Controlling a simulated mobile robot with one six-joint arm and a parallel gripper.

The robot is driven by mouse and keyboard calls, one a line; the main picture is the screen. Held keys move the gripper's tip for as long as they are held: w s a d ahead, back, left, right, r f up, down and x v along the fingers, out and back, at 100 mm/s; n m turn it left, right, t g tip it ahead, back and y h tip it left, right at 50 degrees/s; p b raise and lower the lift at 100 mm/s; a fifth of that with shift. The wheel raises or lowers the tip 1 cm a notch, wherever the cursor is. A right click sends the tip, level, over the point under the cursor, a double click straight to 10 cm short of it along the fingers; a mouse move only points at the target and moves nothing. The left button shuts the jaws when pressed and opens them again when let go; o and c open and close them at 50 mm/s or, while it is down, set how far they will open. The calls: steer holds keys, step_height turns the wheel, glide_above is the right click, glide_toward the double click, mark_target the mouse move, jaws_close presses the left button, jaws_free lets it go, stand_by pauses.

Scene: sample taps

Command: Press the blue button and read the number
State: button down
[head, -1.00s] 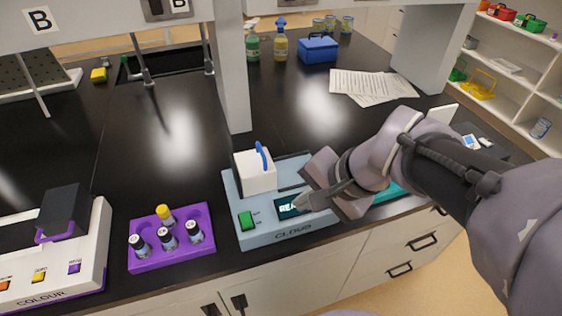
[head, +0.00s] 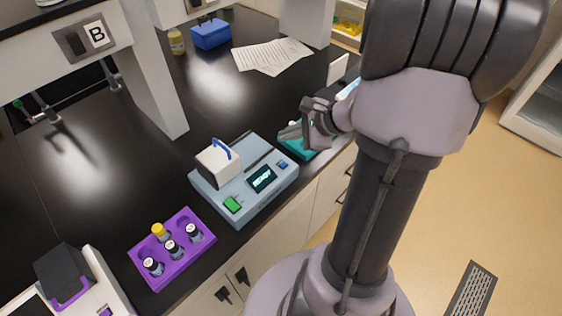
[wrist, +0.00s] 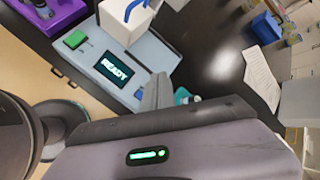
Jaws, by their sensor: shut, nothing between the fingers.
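The pale blue CLOUD meter (head: 243,208) stands on the black bench, and its dark display (head: 262,179) reads READY in the wrist view (wrist: 114,70). The small blue button (head: 283,165) is at the display's right; it also shows in the wrist view (wrist: 139,95), beside my fingers. A green button (head: 232,204) is at the display's left. A white lid block with a blue handle (head: 217,165) sits on the meter.
A purple rack (head: 172,275) with several vials stands left of the meter. A teal device (head: 300,147) lies just right of it, below my gripper. A shelf post (head: 150,90) stands behind. Papers (head: 272,55) and a blue box (head: 211,34) lie farther back.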

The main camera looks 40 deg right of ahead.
steer(key=b, duration=0.6)
glide_above(283, 165)
steer(key=f, duration=0.5)
steer(key=s+f, duration=0.1)
steer(key=f, duration=0.1)
steer(key=shift+d+f, duration=0.3)
steer(key=shift+f, duration=0.1)
steer(key=shift+f+b, duration=0.4)
steer(key=shift+b, duration=0.2)
steer(key=shift+f, duration=0.1)
steer(key=shift+f+b, duration=0.35)
steer(key=shift+b, duration=0.25)
steer(key=shift+f+b, duration=0.35)
steer(key=shift+b, duration=0.1)
stand_by(0.5)
stand_by(0.4)
steer(key=shift+r+p, duration=0.55)
steer(key=shift+r, duration=0.3)
